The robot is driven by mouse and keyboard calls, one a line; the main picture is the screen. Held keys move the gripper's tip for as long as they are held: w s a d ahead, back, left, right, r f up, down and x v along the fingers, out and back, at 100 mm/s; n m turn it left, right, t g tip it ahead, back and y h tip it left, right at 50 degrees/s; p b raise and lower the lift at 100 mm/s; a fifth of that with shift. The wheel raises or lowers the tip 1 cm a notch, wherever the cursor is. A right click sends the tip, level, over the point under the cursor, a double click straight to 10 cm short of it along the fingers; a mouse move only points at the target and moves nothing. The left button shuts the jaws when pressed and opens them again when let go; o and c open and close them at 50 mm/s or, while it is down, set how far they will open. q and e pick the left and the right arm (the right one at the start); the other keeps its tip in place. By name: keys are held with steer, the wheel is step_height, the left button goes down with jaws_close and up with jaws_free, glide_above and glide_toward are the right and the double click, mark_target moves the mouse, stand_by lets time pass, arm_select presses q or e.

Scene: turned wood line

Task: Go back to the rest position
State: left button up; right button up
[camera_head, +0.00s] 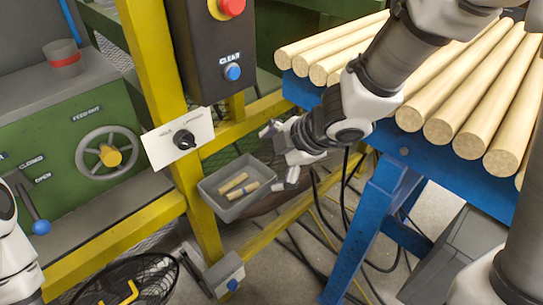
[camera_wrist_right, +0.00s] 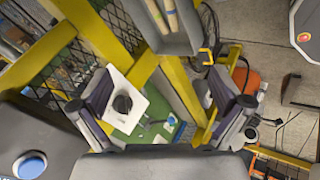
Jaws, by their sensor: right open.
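My right gripper (camera_head: 279,155) reaches in from the upper right in the head view. Its fingers are spread, with nothing between them. It hangs in front of the yellow frame, just right of and above a small grey bin (camera_head: 252,211). In the right wrist view the open fingers (camera_wrist_right: 165,85) stand at left and right. A white plate with a black rotary switch (camera_head: 184,139) is left of the gripper, apart from it; the switch also shows in the wrist view (camera_wrist_right: 122,103). A white part of my left arm shows at the left edge; its gripper is out of view.
Short wood pieces (camera_head: 236,184) lie in the bin. A control box with a red button (camera_head: 231,7) and a blue button (camera_head: 233,72) hangs above. A blue table (camera_head: 376,157) bears several wooden rods on the right. A green machine with a handwheel (camera_head: 107,152) stands left. Cables cross the floor.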

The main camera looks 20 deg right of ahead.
steer(key=s+d+f+m+g+h+p, duration=0.15)
steer(key=s+f+m+g+p, duration=0.9)
steer(key=s+f, duration=1.2)
steer(key=d+m+t, duration=0.1)
steer(key=m, duration=0.1)
steer(key=w+d+m+t+h, duration=0.1)
steer(key=d+m, duration=0.1)
steer(key=m, duration=0.1)
steer(key=d+f+m+t+h, duration=0.1)
steer(key=m+t, duration=0.1)
steer(key=shift+w+d+m+p, duration=0.2)
steer(key=shift+w+m+p, duration=0.05)
steer(key=shift+p, duration=0.15)
